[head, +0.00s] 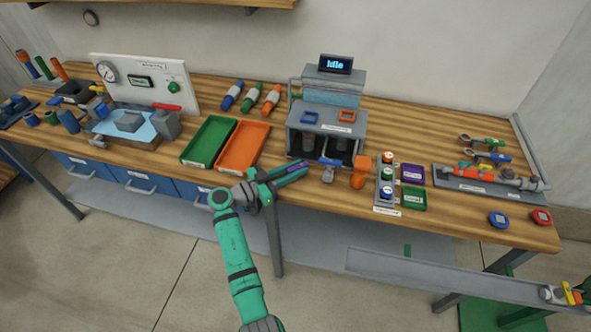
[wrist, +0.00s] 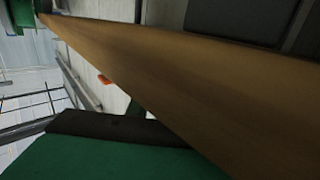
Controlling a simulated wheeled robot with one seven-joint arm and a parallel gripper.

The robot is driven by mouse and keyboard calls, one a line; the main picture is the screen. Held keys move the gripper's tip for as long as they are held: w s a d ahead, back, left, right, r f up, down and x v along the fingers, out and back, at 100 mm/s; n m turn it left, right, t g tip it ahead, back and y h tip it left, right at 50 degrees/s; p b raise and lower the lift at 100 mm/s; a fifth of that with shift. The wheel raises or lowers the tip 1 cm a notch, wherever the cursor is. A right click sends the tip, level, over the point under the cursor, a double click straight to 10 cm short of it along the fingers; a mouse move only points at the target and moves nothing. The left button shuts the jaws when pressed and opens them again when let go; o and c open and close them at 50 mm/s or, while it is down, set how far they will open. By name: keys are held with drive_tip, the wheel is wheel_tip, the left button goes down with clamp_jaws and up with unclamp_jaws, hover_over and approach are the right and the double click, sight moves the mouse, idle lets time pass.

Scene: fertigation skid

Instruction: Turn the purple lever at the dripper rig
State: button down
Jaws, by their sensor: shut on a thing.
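The dripper rig (head: 326,118) is a grey box with a clear tank and a screen reading "Idle", standing at the back middle of the bench. The purple lever (head: 297,167) shows as a small strip at its front left corner, between my fingers. My gripper (head: 299,168) is shut on the purple lever, reaching over the bench's front edge. The fingers hide most of the lever, so its exact angle is hard to tell. In the wrist view a green finger with a dark pad (wrist: 110,128) shows beside the brown bench; the lever does not show there.
A grey lever (head: 328,174) and an orange lever (head: 360,172) stand close to the right. Green (head: 190,157) and orange (head: 228,164) trays lie left. A small rack of bottles (head: 386,198) stands farther right.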

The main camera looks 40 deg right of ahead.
drive_tip(key=c, duration=1.7)
unclamp_jaws()
drive_tip(key=shift+s, duration=0.1)
drive_tip(key=a, duration=0.7)
drive_tip(key=w+a, duration=0.1)
drive_tip(key=a, duration=0.2)
drive_tip(key=shift+a, duration=0.35)
